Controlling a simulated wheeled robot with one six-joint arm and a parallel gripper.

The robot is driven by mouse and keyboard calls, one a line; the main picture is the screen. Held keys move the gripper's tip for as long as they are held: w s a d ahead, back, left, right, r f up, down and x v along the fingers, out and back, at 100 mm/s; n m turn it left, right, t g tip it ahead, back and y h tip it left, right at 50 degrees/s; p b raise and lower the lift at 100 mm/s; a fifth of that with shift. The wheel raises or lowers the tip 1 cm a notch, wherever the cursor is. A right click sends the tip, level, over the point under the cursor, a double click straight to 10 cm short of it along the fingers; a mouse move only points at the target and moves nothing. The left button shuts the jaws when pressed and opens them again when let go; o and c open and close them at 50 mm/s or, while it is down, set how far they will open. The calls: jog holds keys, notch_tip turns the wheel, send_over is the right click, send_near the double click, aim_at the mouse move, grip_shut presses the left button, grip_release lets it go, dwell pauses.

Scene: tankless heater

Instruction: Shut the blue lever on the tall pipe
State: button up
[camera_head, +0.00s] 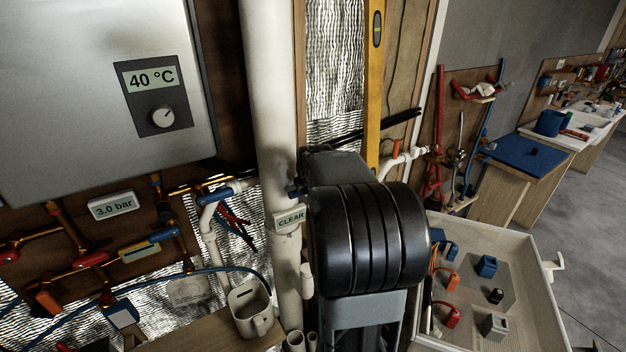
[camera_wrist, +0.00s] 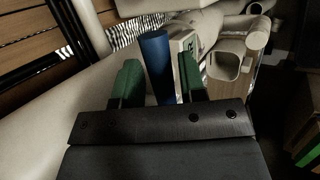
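The tall white pipe (camera_head: 268,90) runs from the top of the head view down past a tag reading CLEAR (camera_head: 290,219). In the wrist view the blue lever (camera_wrist: 157,55) stands up between the green fingers of my gripper (camera_wrist: 158,68). The fingers are apart, one on each side of the lever; I cannot tell whether either touches it. The tag edge (camera_wrist: 183,48) shows just beyond the lever. The pale pipe (camera_wrist: 55,120) fills the lower left there. In the head view my arm hides the gripper and most of the lever.
A heater (camera_head: 90,90) with a 40 °C display hangs at left. Red and blue valves (camera_head: 160,235) and a 3.0 bar gauge (camera_head: 113,205) sit below it. A beige cup (camera_head: 250,312) stands by the pipe's foot. A tray of fittings (camera_head: 525,250) lies at right.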

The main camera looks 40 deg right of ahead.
jog(key=b+v, duration=0.2)
jog(key=v, duration=1)
jog(key=shift+s+f, duration=0.1)
jog(key=s+a+f+m+y, duration=0.1)
jog(key=s+a+f+m, duration=0.2)
jog(key=a, duration=0.4)
jog(key=s+a+f+m+y, duration=0.1)
jog(key=s+a+f+m, duration=0.3)
jog(key=a+f+m, duration=0.2)
jog(key=s+a+f+m+g+y+b, duration=0.1)
jog(key=s+a+f+m+y, duration=0.1)
jog(key=a+m, duration=0.4)
jog(key=shift+s+a+f, duration=0.75)
jog(key=shift+a+f, duration=0.5)
jog(key=shift+a, duration=0.65)
